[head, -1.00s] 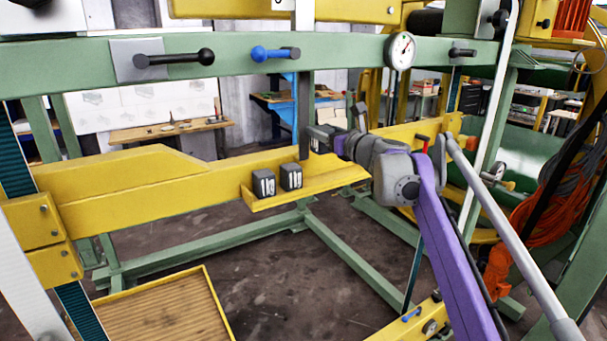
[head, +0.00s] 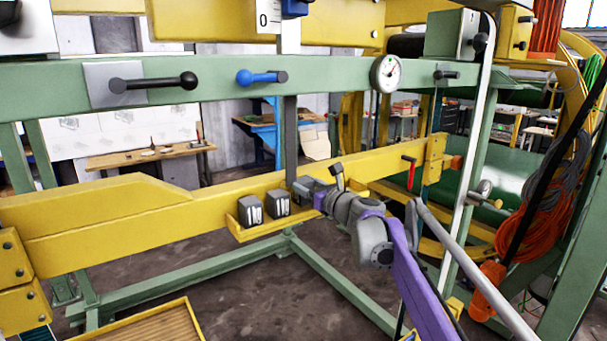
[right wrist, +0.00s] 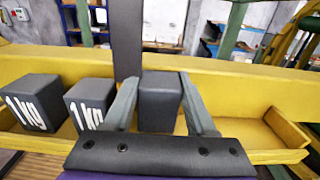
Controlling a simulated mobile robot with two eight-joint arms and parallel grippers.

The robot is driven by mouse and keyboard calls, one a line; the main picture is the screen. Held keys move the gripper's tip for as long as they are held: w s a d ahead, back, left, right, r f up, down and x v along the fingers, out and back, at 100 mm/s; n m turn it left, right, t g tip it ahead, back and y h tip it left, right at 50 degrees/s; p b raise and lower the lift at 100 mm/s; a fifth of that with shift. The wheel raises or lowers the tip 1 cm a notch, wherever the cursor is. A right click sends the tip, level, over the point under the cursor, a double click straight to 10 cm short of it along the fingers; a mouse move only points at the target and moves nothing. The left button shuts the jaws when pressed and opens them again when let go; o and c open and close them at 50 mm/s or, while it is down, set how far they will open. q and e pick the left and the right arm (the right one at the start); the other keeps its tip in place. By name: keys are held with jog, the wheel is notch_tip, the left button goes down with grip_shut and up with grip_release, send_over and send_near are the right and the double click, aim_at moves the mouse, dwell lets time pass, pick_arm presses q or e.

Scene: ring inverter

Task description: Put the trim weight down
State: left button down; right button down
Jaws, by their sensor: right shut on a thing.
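The trim weight (right wrist: 160,100) is a dark grey block between the two fingers of my right gripper (right wrist: 163,105) in the right wrist view. The gripper is shut on it. In the head view my right gripper (head: 303,188) is at the yellow ledge (head: 262,233) on the beam, just right of two dark weights marked 1 kg. These are the left weight (head: 251,211) and the right weight (head: 277,204). The held block is low over the ledge, beside the right weight; I cannot tell whether it touches the ledge. My left gripper is not in view.
A dark upright bar (head: 291,135) stands behind the gripper, close to the held block. The yellow beam (head: 130,225) runs behind the ledge. The ledge (right wrist: 240,140) is clear to the right of my gripper. A green rail (head: 330,78) with a dial gauge (head: 386,73) crosses above.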

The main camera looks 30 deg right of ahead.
jog(key=shift+s+f, duration=0.1)
jog(key=shift+f, duration=0.45)
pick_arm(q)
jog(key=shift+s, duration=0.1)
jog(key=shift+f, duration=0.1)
pick_arm(e)
jog(key=shift+f, duration=0.15)
jog(key=shift+c, duration=1.1)
grip_release()
jog(key=shift+s, duration=0.15)
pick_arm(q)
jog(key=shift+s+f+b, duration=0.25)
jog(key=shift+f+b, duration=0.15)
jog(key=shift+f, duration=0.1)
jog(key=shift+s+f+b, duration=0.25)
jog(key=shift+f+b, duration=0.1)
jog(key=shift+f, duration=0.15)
pick_arm(e)
jog(key=s, duration=1.1)
jog(key=shift+s+d, duration=0.4)
jog(key=shift+d, duration=0.05)
jog(key=shift+a, duration=0.1)
